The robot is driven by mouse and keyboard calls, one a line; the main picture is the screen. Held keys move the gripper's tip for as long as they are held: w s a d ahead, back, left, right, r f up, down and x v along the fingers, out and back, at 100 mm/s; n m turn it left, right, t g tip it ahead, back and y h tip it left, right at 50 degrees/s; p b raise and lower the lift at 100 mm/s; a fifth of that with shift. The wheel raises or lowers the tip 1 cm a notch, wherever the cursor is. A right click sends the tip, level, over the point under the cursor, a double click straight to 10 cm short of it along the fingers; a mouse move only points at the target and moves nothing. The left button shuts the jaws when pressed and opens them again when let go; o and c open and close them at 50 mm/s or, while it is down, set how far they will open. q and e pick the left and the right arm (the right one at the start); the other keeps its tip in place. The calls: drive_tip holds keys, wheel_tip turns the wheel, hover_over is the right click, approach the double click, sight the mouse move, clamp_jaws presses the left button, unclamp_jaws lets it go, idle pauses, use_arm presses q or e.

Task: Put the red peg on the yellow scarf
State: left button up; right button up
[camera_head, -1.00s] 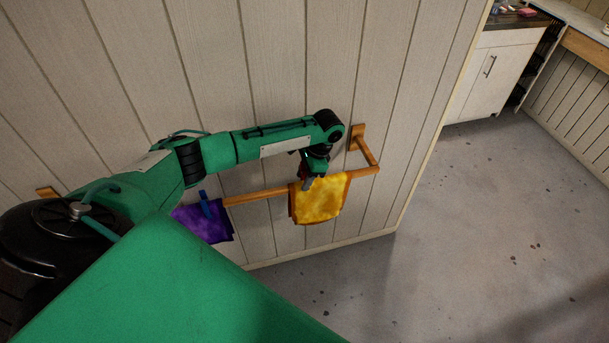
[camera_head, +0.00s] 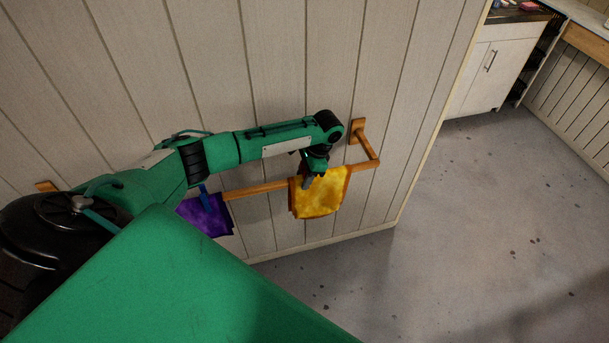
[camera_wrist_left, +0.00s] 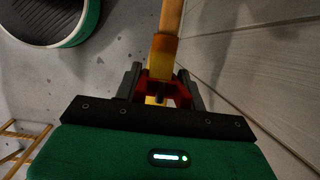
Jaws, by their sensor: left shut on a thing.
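The yellow scarf (camera_head: 325,200) hangs over the wooden rail, near its right end. My left gripper (camera_head: 308,181) is at the scarf's top edge, pointing down at the rail. In the left wrist view the gripper (camera_wrist_left: 158,88) is shut on the red peg (camera_wrist_left: 174,93), which sits between the dark fingers. The peg is at the rail, where yellow cloth (camera_wrist_left: 155,99) shows between its red parts. Whether the peg clips the cloth cannot be told. In the head view the peg is hidden by the gripper. My right gripper is not in view.
The wooden rail (camera_head: 262,189) is fixed to a panelled wall by a bracket (camera_head: 358,131). A purple scarf (camera_head: 208,219) with a blue peg (camera_head: 205,199) hangs further left, partly behind my arm. Open floor (camera_head: 480,230) lies to the right, with a white cabinet (camera_head: 487,75) beyond.

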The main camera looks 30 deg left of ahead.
use_arm(q)
drive_tip(key=shift+f, duration=0.3)
idle(0.5)
drive_tip(key=o, duration=1)
drive_tip(key=shift+o, duration=0.2)
drive_tip(key=shift+r, duration=0.1)
drive_tip(key=b+v, duration=0.2)
drive_tip(key=v, duration=1.1)
drive_tip(key=shift+r, duration=0.3)
drive_tip(key=shift+d+f, duration=0.1)
drive_tip(key=shift+d, duration=0.05)
